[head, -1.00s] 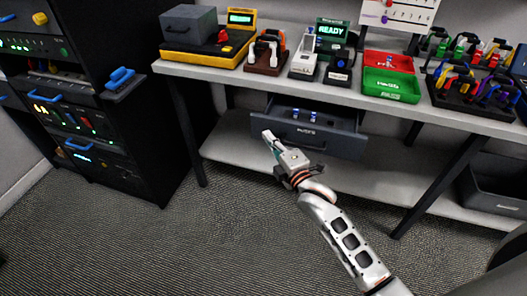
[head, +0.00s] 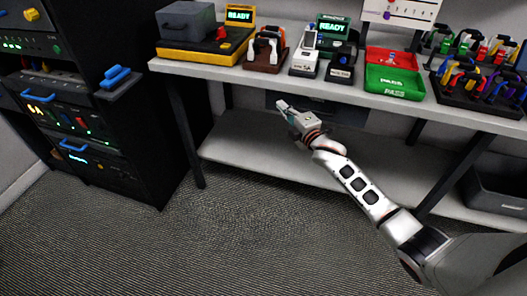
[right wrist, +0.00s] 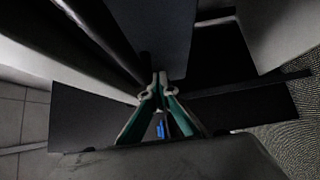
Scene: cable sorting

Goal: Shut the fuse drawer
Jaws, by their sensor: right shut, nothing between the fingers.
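The fuse drawer (head: 345,115) is a dark grey front under the bench top in the head view. It sits back beneath the bench edge, and its inside and fuses no longer show. The bench edge and my right arm hide part of it, so I cannot tell if it is fully flush. My right gripper (head: 281,104) is shut and empty, in front of the drawer's left part. I cannot tell whether its tips touch the front. In the right wrist view the fingers (right wrist: 158,88) meet at their tips among dark panels. My left gripper is not in view.
The bench (head: 440,116) carries a yellow-based device (head: 200,50), red and green trays (head: 393,82) and racks of coloured cables. A lower shelf (head: 240,150) runs below. A black rack (head: 110,150) stands left, and a grey bin (head: 497,195) sits right. The front floor is clear.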

